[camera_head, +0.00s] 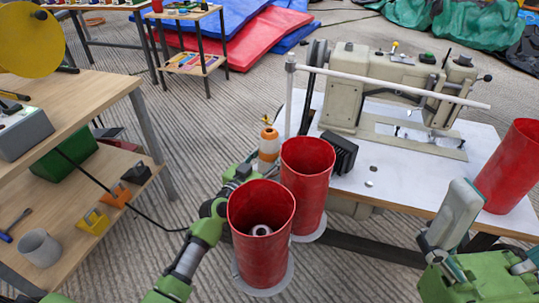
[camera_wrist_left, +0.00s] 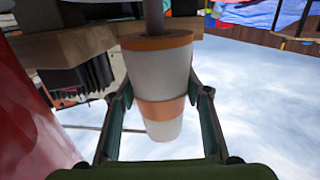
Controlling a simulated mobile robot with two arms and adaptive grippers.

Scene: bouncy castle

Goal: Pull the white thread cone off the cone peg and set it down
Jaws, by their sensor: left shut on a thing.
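The white thread cone, with orange bands, shows in the head view (camera_head: 268,150) behind two red cylinders, at the left edge of the sewing table. In the left wrist view the cone (camera_wrist_left: 160,75) fills the space between the fingers of my left gripper (camera_wrist_left: 160,97), which is shut on it. A grey cone peg (camera_wrist_left: 153,18) shows at the cone's wide end; how far the cone sits on it is hidden. In the head view the red cylinders partly hide my left gripper (camera_head: 246,170). My right arm (camera_head: 465,265) is at the lower right, its fingertips unclear.
The near red cylinder (camera_head: 262,262) and the one behind it (camera_head: 307,180) stand on white discs, close to my left arm. Another red cylinder (camera_head: 507,170) is at right.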

